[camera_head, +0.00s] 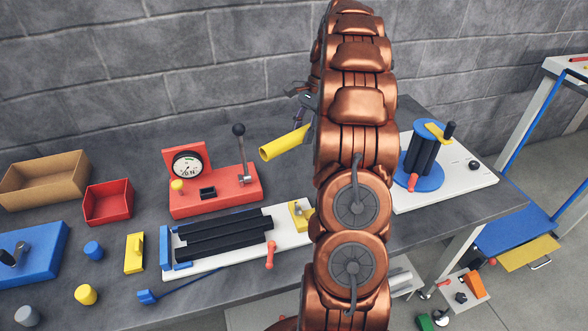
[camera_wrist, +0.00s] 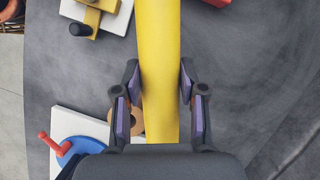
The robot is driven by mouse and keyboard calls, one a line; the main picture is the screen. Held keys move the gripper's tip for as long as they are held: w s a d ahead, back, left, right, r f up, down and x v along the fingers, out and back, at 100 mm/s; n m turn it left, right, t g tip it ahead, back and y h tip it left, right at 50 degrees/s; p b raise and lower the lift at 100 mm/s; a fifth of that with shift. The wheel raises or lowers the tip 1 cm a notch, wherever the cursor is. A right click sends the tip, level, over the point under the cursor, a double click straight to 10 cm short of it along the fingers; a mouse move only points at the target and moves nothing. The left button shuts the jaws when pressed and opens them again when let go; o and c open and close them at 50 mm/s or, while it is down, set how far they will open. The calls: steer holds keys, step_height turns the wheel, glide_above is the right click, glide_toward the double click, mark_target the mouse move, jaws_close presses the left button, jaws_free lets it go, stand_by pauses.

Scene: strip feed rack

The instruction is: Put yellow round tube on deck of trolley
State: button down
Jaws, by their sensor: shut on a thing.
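The yellow round tube (camera_head: 284,144) is held in the air above the workbench, behind the red gauge station in the head view. My gripper (camera_head: 306,112) is partly hidden by my copper arm there. In the wrist view the tube (camera_wrist: 160,50) runs from the top edge down between both fingers of my gripper (camera_wrist: 163,100), which are shut on it. One tube end is out of that view. At the right in the head view stands what looks like the trolley, with a blue deck (camera_head: 505,232) low between blue and pale posts.
The bench holds a red gauge station (camera_head: 215,190) with an upright lever, a white rack (camera_head: 285,241) with black strips, a red bin (camera_head: 107,202), a cardboard box (camera_head: 40,178) and a white board (camera_head: 456,190) with a blue disc fixture. My arm hides the middle.

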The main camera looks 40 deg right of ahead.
mark_target(299, 180)
step_height(299, 180, down, 15)
steer(key=p, duration=0.3)
steer(key=shift+r, duration=0.1)
stand_by(0.4)
steer(key=c, duration=0.7)
jaws_free()
steer(key=shift+o, duration=0.2)
steer(key=shift+b+v, duration=1.45)
steer(key=shift+v, duration=4.55)
